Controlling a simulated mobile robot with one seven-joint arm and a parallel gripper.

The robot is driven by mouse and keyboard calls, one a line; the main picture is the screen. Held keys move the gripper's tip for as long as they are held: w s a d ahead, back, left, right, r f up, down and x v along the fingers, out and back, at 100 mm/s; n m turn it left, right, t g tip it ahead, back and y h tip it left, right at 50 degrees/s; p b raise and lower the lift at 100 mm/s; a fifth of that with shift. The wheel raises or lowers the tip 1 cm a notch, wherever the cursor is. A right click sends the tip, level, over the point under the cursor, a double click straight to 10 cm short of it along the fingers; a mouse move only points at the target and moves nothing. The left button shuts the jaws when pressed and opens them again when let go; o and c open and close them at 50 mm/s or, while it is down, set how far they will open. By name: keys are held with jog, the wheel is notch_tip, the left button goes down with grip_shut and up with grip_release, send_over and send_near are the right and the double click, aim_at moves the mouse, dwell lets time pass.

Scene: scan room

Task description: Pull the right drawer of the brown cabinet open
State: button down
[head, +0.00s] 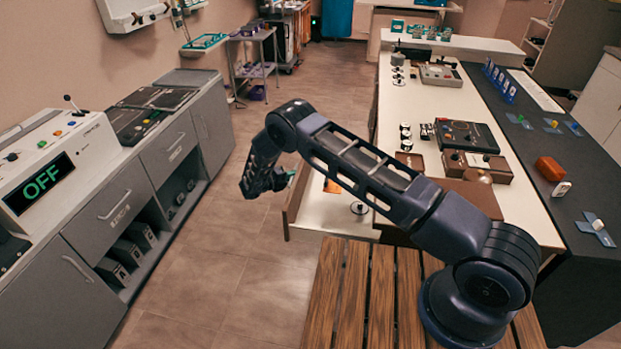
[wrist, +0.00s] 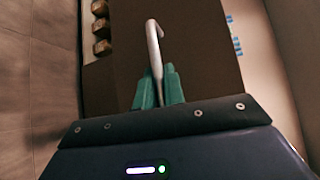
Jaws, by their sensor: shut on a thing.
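The brown front (wrist: 200,50) fills the middle of the wrist view, with a pale bent bar handle (wrist: 152,40) standing out from it. My gripper (wrist: 158,88) has its teal fingers closed around the near part of the handle. In the head view, my gripper (head: 284,180) is at the left side of the long white-topped unit, beside a brown-edged drawer (head: 292,208). This drawer appears to stand out from the unit; its pale inside shows partly. My arm crosses in front and hides much of the drawer and the handle.
Several devices and a brown box (head: 465,197) are on the white top (head: 405,110). A slatted wooden surface (head: 350,290) is in front.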

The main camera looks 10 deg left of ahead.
jog(key=a, duration=0.6)
jog(key=shift+a, duration=0.25)
jog(key=c, duration=1.8)
grip_release()
jog(key=shift+o, duration=0.2)
jog(key=v, duration=1)
jog(key=shift+s+a, duration=0.25)
jog(key=shift+r, duration=0.15)
